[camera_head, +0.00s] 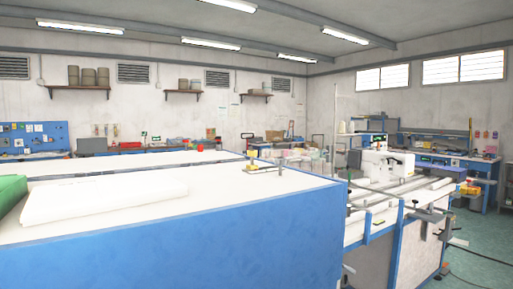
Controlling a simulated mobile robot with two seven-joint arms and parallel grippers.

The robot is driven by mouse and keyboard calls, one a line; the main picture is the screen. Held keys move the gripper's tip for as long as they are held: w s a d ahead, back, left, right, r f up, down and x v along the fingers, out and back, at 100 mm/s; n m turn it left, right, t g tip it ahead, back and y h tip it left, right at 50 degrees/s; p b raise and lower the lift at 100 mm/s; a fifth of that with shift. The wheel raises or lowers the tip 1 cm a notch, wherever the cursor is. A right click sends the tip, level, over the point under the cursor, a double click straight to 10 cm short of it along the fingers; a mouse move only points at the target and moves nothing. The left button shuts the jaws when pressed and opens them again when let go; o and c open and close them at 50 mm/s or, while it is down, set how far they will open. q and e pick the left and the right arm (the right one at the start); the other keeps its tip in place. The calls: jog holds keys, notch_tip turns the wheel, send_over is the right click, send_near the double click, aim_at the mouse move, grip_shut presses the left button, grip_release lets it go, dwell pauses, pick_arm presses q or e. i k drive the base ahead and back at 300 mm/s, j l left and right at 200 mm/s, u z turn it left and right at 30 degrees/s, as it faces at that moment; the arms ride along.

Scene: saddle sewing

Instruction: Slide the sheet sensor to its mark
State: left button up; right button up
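A small device with a yellowish base and a dark upright part (251,164) stands near the far right end of the white-topped table (225,190). It may be the sheet sensor, but it is too small to be sure. A thin grey piece lies just right of it. I cannot make out a mark for the sensor. Neither of my grippers shows in the head view.
A flat white stack (105,201) lies on the near left of the table, beside a green item (10,190) at the left edge. A white sewing machine (386,166) stands on a bench with rails at right. Green floor (480,240) is open at far right.

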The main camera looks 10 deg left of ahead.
aim_at(252, 153)
jog(key=i+l+u, duration=0.1)
jog(key=i+l, duration=0.55)
jog(key=l, duration=0.3)
jog(key=i+l+u, duration=0.15)
jog(key=i+l, duration=0.2)
jog(key=l, duration=0.1)
